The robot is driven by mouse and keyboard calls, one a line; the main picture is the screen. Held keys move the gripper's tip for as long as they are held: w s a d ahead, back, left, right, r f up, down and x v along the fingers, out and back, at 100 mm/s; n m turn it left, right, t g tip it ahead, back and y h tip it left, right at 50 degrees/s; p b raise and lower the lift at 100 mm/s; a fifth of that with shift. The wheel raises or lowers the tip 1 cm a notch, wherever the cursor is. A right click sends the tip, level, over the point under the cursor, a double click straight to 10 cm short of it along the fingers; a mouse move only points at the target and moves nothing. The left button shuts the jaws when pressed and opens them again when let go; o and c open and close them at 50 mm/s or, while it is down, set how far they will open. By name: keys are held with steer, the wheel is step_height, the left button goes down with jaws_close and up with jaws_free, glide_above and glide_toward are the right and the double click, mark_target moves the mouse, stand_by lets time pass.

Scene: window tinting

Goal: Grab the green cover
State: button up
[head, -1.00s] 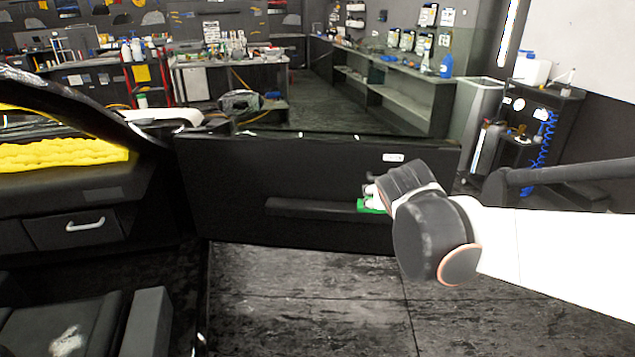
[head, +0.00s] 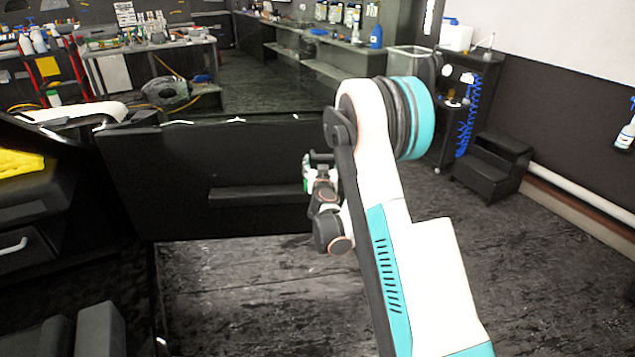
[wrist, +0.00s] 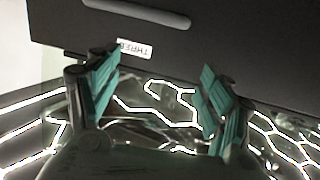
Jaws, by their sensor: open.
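My gripper (head: 318,163) is at the dark open car door (head: 225,165), near the right end of its armrest. In the wrist view my gripper (wrist: 158,85) is open, its two teal finger pads wide apart with nothing held between them. A small green and white patch (head: 306,184) shows at the left side of my gripper in the head view. I cannot tell whether it is the green cover or part of a finger. No separate green cover is identifiable in the wrist view.
The wrist view shows the dark panel (wrist: 240,50) with a white label (wrist: 135,48) and a grey bar. A black step stool (head: 490,165) stands at right. A bench with shelves (head: 340,75) is behind the door. Bare floor (head: 255,290) lies in front.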

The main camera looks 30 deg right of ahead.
step_height(320, 180, down, 14)
steer(key=n+t+y, duration=0.1)
steer(key=t, duration=0.1)
steer(key=shift+f+x, duration=0.2)
steer(key=shift+x, duration=2.2)
steer(key=shift+f+x, duration=0.2)
steer(key=shift+x, duration=2.25)
steer(key=shift+f+x, duration=0.2)
steer(key=shift+x, duration=2.2)
steer(key=shift+c, duration=0.5)
steer(key=c, duration=1.1)
